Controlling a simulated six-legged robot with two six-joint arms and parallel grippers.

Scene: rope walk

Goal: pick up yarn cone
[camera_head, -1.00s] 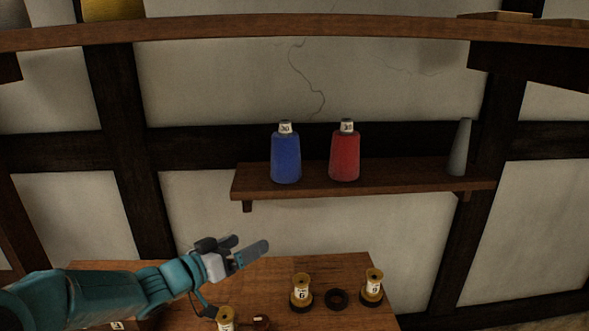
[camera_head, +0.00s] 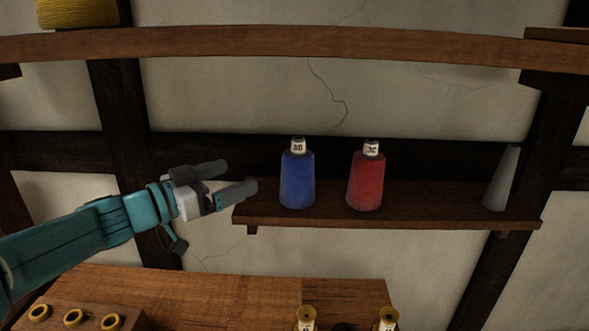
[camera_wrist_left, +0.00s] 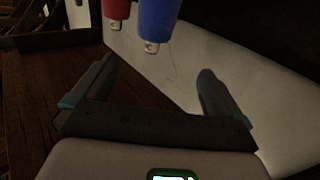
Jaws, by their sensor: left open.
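A blue yarn cone (camera_head: 298,180) stands upright on a small wall shelf (camera_head: 410,218), with a white label marked 30 at its top. A red yarn cone (camera_head: 366,183) stands to its right, also labelled. My left gripper (camera_head: 243,176) is open and empty, just left of the blue cone and apart from it. In the left wrist view, the blue cone (camera_wrist_left: 158,18) and the red cone (camera_wrist_left: 116,10) show at the top, beyond the open fingers (camera_wrist_left: 155,88). My right gripper is not in view.
A bare grey cone (camera_head: 502,180) stands at the shelf's right end. A long wooden beam or shelf (camera_head: 300,45) runs above. Below is a wooden table (camera_head: 230,290) with labelled spools (camera_head: 306,318) and a block with several ringed holes (camera_head: 75,318).

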